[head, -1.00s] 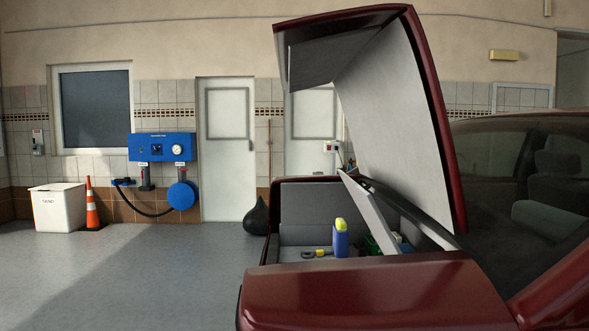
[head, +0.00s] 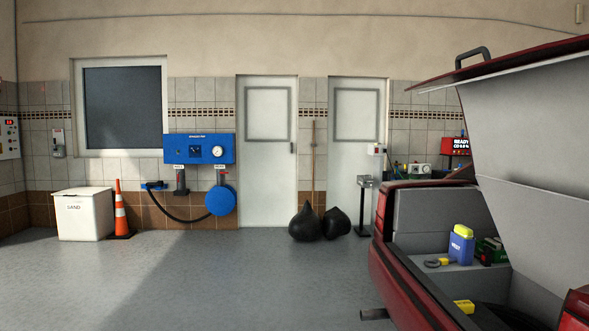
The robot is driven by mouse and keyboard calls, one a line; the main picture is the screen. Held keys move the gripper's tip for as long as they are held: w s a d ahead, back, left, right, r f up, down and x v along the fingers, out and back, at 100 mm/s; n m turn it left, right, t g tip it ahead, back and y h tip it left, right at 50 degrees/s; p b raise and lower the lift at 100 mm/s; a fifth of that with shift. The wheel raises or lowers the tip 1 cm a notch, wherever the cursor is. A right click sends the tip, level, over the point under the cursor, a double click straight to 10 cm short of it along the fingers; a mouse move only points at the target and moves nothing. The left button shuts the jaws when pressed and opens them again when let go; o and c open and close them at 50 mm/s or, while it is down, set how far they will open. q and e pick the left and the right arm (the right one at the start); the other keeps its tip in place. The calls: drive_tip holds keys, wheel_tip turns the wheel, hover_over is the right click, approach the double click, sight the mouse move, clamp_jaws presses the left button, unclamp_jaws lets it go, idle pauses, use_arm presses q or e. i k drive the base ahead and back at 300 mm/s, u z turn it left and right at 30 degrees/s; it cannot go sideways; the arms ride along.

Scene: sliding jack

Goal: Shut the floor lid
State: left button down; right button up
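The open trunk of a dark red car fills the right side of the head view. A light grey panel (head: 530,235) stands tilted up inside it, seemingly the raised floor lid, below the pale inner face of the raised trunk lid (head: 530,125). The panel's right part is cut off by the picture edge. A blue bottle with a yellow cap (head: 461,248), a ring-shaped tool (head: 438,262) and a green box (head: 488,250) are on the far side of the trunk. A yellow item (head: 464,306) is nearer. Neither of my grippers is in view.
The red trunk side and bumper (head: 395,285) bound the trunk on the left, with an exhaust pipe (head: 374,314) below. The grey floor (head: 250,285) is clear to the left. Black bags (head: 306,223), a white bin (head: 83,213) and a cone (head: 120,212) stand by the back wall.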

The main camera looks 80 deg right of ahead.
sight(544, 234)
drive_tip(key=z, duration=2.65)
drive_tip(key=i, duration=3.45)
drive_tip(key=z, duration=1.65)
